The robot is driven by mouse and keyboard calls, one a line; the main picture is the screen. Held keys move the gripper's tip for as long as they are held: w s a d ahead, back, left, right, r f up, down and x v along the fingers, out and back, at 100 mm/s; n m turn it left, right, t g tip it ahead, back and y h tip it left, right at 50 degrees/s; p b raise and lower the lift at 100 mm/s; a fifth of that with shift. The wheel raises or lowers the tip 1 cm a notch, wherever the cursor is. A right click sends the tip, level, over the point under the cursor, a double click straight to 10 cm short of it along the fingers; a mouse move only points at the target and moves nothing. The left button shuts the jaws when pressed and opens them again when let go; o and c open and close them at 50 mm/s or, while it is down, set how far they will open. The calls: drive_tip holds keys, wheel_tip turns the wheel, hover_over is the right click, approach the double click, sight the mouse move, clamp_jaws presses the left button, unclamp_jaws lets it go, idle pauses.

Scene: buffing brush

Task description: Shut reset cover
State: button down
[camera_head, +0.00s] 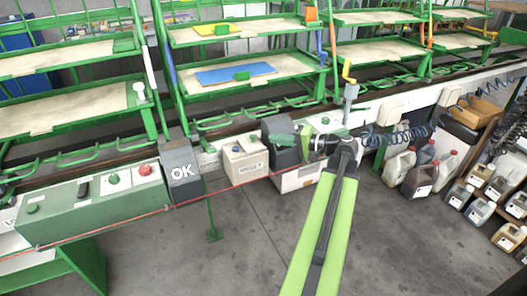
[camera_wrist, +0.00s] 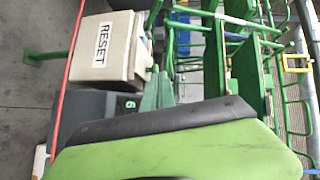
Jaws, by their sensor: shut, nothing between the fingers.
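The reset box (camera_head: 246,160) is a small cream box on the machine's front rail, left of my gripper. It also shows in the wrist view (camera_wrist: 104,48), turned sideways with a RESET label. A green knob shows on it in the head view; I cannot clearly make out a separate cover or its angle. My gripper (camera_head: 314,142) is shut and empty, just right of the dark box. Its green and dark body fills the lower wrist view (camera_wrist: 170,145).
A grey OK box (camera_head: 182,173) and a green control panel (camera_head: 90,202) with buttons lie further left along the rail. Green racks (camera_head: 240,75) rise behind. Jugs (camera_head: 420,180) stand at right. A thin red line runs along the rail's front. The floor in front is clear.

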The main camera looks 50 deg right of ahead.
drive_tip(key=s+d+h, duration=0.1)
drive_tip(key=s+d, duration=0.2)
drive_tip(key=b, duration=0.2)
approach(250, 140)
drive_tip(key=shift+m+t, duration=0.3)
drive_tip(key=shift+m, duration=0.1)
drive_tip(key=w, duration=0.2)
drive_tip(key=w+r, duration=0.1)
drive_tip(key=w, duration=0.1)
drive_tip(key=shift+w+d, duration=0.25)
drive_tip(key=shift+w, duration=0.05)
